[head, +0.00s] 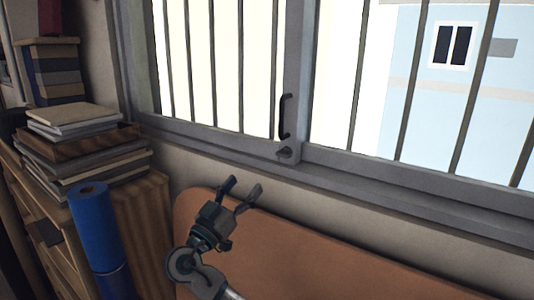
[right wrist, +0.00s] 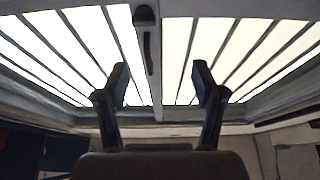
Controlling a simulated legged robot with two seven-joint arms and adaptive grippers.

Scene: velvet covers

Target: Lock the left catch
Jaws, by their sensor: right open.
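A dark rounded piece there (right wrist: 144,15) appears to be the catch. My left gripper is out of view.
The barred window spans the back above a grey sill (head: 400,185). An orange-brown panel (head: 330,250) stands below it, behind my right arm. At left are a wooden cabinet (head: 150,215), stacked books (head: 85,150) and a blue roll (head: 95,230). The space before the catch is clear.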

